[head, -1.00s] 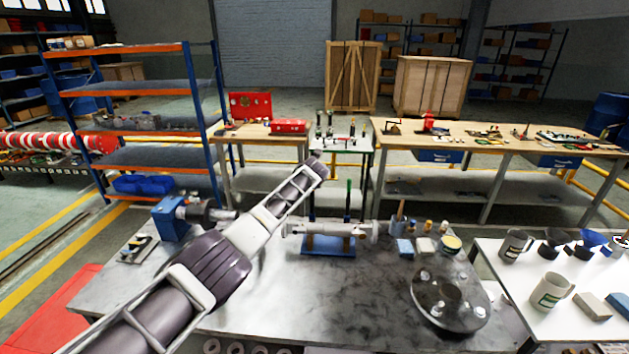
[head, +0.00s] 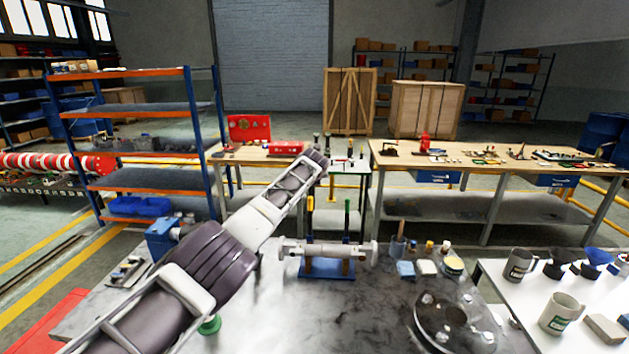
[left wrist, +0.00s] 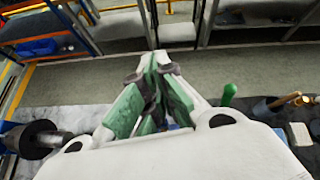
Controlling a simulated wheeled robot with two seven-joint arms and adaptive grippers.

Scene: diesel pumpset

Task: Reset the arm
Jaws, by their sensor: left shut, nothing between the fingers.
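My left arm reaches in from the lower left in the head view, slanting up to the right over the grey workbench (head: 330,315). The end of my left gripper (head: 318,160) is raised above the bench, in front of the rear tables. In the left wrist view, the left gripper (left wrist: 155,62) has its green-padded fingers drawn together at the tips, with nothing held. A grey shaft-like part (head: 335,250) lies on a blue stand (head: 327,268) on the bench, to the right of my arm and apart from it. My right gripper is not in view.
A blue vise (head: 160,240) stands at the bench's left, partly behind my arm. A round flanged disc (head: 455,318) lies at the right. Small containers (head: 445,246) stand behind it. A white table (head: 520,300) with mugs (head: 560,313) adjoins at the right.

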